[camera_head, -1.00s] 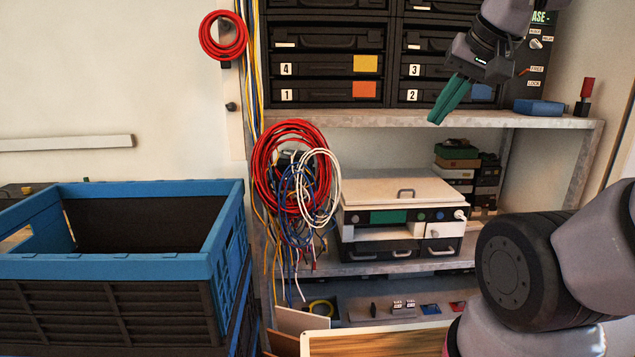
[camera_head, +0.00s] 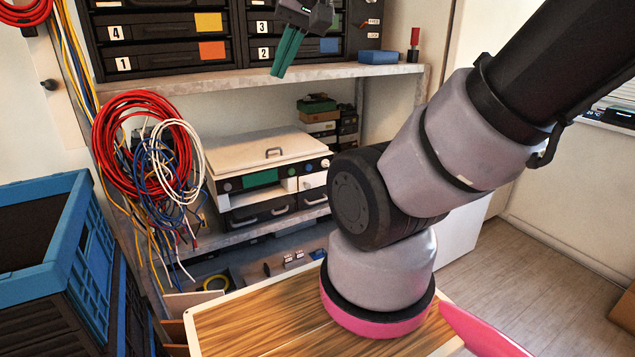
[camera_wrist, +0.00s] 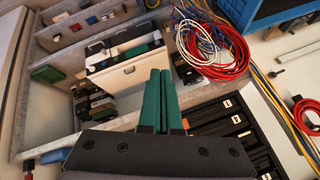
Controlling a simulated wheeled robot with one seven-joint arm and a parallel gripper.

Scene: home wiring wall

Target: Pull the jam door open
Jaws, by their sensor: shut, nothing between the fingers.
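A pale device (camera_head: 235,180) stands on the middle shelf. Its cream top (camera_head: 240,147) is flat and has a grey handle (camera_head: 273,152). Its front has a green panel (camera_head: 260,178), dark knobs and a white section (camera_head: 312,181) at the right. No label tells which part is the jam door. My gripper (camera_head: 277,74) is above and in front of the device, apart from it, before the upper shelf edge. Its green fingers are together and empty. In the wrist view my gripper (camera_wrist: 160,72) points toward the device's cream top (camera_wrist: 118,82).
The upper shelf (camera_head: 215,80) bears numbered black drawers (camera_head: 165,45) and a blue block (camera_head: 391,56). Coiled red, white and blue cables (camera_head: 150,150) hang left of the device. A blue-black crate (camera_head: 75,240) stands at left. Open floor (camera_head: 540,265) shows at right.

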